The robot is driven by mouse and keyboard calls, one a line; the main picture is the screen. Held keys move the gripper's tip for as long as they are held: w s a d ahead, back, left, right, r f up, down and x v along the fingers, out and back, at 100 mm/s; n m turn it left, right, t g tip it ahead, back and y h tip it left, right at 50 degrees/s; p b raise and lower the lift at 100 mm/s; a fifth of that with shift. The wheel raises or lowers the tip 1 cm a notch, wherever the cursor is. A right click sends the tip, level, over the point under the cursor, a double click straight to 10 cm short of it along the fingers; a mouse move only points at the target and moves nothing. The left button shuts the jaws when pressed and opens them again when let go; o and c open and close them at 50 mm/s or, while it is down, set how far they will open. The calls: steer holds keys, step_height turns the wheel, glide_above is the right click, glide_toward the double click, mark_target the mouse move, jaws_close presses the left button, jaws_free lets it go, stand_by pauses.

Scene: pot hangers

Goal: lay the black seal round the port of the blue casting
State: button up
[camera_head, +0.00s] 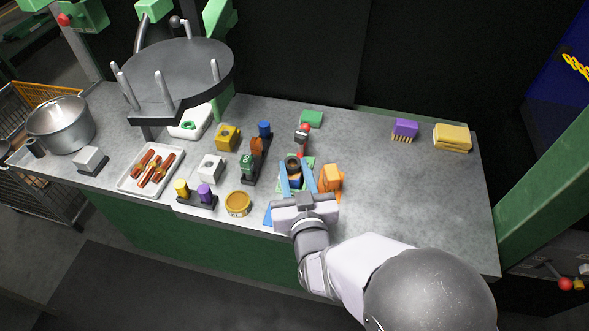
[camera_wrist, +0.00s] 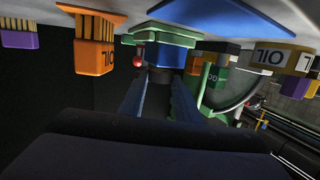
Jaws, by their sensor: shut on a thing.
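The blue casting (camera_head: 296,183) stands on a green mat on the bench, mostly covered by my gripper in the head view. In the wrist view the blue casting (camera_wrist: 168,54) shows just beyond the fingertips. The black seal (camera_head: 293,162) appears as a dark ring between the fingertips, and as a dark shape in the wrist view (camera_wrist: 161,76). My gripper (camera_head: 294,166) is shut on it, close to the casting. Whether the seal touches the casting or lies round its port cannot be told; the port is hidden.
A green part (camera_head: 247,164) in a dark holder and a round yellow tin (camera_head: 238,203) stand to the left. A red-tipped upright thing (camera_head: 302,135) is just behind. The bench's right side is mostly clear.

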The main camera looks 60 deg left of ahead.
steer(key=shift+f+b, duration=0.4)
steer(key=shift+b, duration=0.05)
steer(key=shift+f, duration=0.1)
steer(key=o, duration=1.1)
steer(key=shift+c, duration=0.2)
steer(key=shift+r+p, duration=0.5)
steer(key=shift+r, duration=0.05)
steer(key=b+v, duration=0.1)
steer(key=v, duration=0.8)
steer(key=shift+s+d, duration=0.1)
steer(key=shift+d, duration=0.05)
steer(key=shift+r+p, duration=0.1)
steer(key=shift+p, duration=0.9)
